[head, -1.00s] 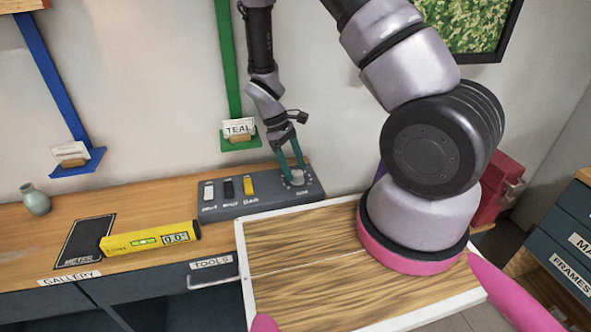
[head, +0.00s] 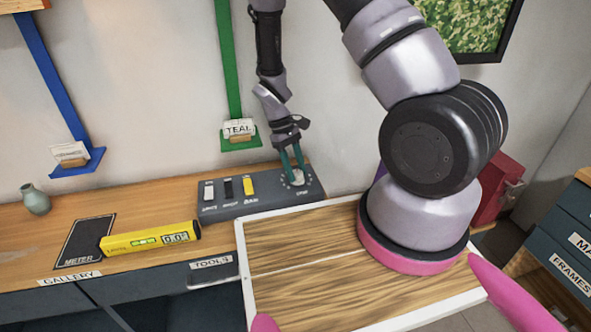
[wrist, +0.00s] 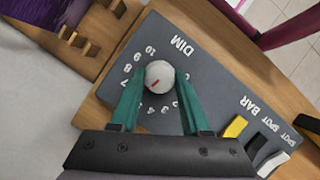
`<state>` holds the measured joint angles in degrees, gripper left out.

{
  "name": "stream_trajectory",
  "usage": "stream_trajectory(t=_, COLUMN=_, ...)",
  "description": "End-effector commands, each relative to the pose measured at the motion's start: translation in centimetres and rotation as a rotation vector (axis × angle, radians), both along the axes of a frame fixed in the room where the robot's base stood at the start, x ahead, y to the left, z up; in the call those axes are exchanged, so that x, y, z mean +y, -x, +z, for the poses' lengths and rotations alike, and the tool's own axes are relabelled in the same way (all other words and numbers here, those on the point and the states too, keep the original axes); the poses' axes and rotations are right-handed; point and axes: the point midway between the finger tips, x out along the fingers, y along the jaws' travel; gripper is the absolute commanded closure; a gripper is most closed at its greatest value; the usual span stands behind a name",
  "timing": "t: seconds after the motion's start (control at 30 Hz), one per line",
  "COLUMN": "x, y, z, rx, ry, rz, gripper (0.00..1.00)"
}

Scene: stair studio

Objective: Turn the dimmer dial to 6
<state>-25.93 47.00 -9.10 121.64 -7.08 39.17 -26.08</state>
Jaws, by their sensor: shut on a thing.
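The dimmer dial is a round white knob (head: 297,178) at the right end of the grey control panel (head: 235,208). In the wrist view the knob (wrist: 159,75) has a red mark pointing to the lower left of the picture, toward the stretch of scale between 7 and 5. The 6 is hidden, seemingly by the left finger. The printed 7 to 10 show left of the knob and DIM shows above it. My gripper (head: 293,170) points down at the dial with its teal fingers on either side of the knob, shut on it.
Three switches, white, black and yellow (head: 249,186), stand left of the dial on the panel. A yellow level (head: 150,239), a black METER mat (head: 85,241) and a small vase (head: 35,199) are further left.

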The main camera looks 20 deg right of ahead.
Motion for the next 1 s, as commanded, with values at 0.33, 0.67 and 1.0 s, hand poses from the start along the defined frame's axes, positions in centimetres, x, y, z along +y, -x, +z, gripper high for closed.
stream_trajectory(t=0.33, x=-0.16, y=-0.11, z=0.02, rx=0.0, ry=0.0, rz=-0.241, gripper=1.0)
stream_trajectory(t=0.67, x=-0.15, y=-0.1, z=0.02, rx=0.0, ry=0.001, rz=-0.238, gripper=0.24)
stream_trajectory(t=1.0, x=-0.06, y=-0.35, z=0.51, rx=-0.002, ry=0.0, rz=-0.237, gripper=0.24)
